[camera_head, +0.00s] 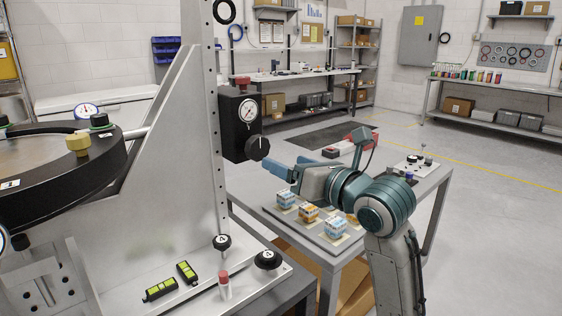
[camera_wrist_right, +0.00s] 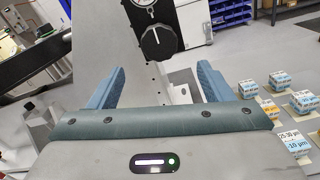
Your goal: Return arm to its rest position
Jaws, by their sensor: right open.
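My right arm (camera_head: 385,205) rises from the bottom right in the head view and bends left over a grey side table. Its right gripper (camera_head: 279,180) points left toward the fixture. In the right wrist view the two blue fingers (camera_wrist_right: 161,82) are spread wide with nothing between them. A black box with a dial gauge and a black knob (camera_head: 258,148) is on the fixture's upright plate. The knob (camera_wrist_right: 158,42) shows ahead of the fingers, apart from them. My left gripper is in neither view.
Small labelled boxes (camera_head: 336,228) sit on a tray on the side table (camera_head: 432,193), below my right arm. The fixture's base (camera_head: 190,290) bears black knobs, two green levels and a red-capped tube (camera_head: 224,284). A round black-rimmed mirror mount (camera_head: 60,185) is at left. Open floor lies right.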

